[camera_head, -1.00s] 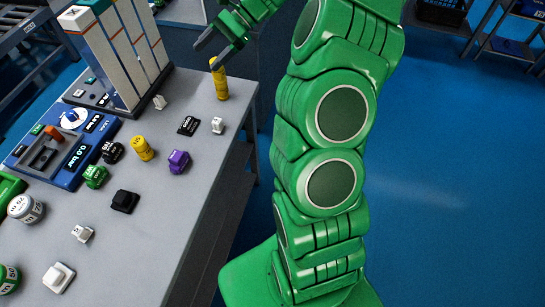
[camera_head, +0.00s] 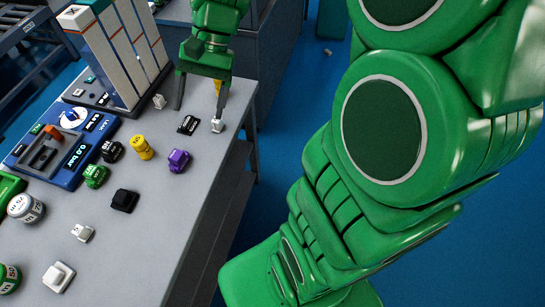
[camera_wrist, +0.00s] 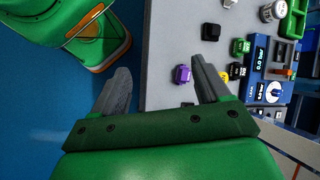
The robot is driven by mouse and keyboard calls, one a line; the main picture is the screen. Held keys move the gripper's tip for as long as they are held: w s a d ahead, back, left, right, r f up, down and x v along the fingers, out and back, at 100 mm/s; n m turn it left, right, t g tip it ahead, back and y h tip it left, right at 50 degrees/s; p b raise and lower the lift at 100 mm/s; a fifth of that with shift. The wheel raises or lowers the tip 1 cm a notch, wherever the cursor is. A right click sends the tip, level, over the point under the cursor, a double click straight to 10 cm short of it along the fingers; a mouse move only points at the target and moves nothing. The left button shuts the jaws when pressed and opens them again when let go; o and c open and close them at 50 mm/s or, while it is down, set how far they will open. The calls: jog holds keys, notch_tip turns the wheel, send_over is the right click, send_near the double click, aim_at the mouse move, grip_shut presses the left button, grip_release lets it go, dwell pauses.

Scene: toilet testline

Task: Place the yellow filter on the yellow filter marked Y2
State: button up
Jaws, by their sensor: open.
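A yellow filter (camera_head: 142,148) stands on the grey table beside a black filter, in the head view. It shows in the wrist view (camera_wrist: 222,76) just past the right finger. Another yellow piece (camera_head: 218,87) stands near the table's right edge, mostly hidden behind my gripper. A second ago it looked tall, like two stacked filters; I cannot tell its full height now. No Y2 marking is readable. My gripper (camera_head: 199,110) is open, fingers pointing down, nothing seen between them. In the wrist view its fingers (camera_wrist: 160,80) are spread wide over the table edge.
A purple filter (camera_head: 178,161), black filter (camera_head: 112,151) and green filter (camera_head: 95,176) stand nearby. A blue pressure device (camera_head: 65,150) and tall white panels (camera_head: 120,55) occupy the table's left. Small white and black holders are scattered about. Blue floor lies right of the table.

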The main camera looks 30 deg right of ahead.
jog(key=s+d+f+n+h, duration=0.1)
jog(key=s+d+n+h, duration=0.1)
jog(key=s, duration=0.7)
jog(key=s+d+f+n+t+h, duration=0.1)
jog(key=s+d+n+h, duration=0.2)
jog(key=s, duration=0.6)
jog(key=shift+d+h, duration=0.3)
jog(key=shift+d, duration=0.4)
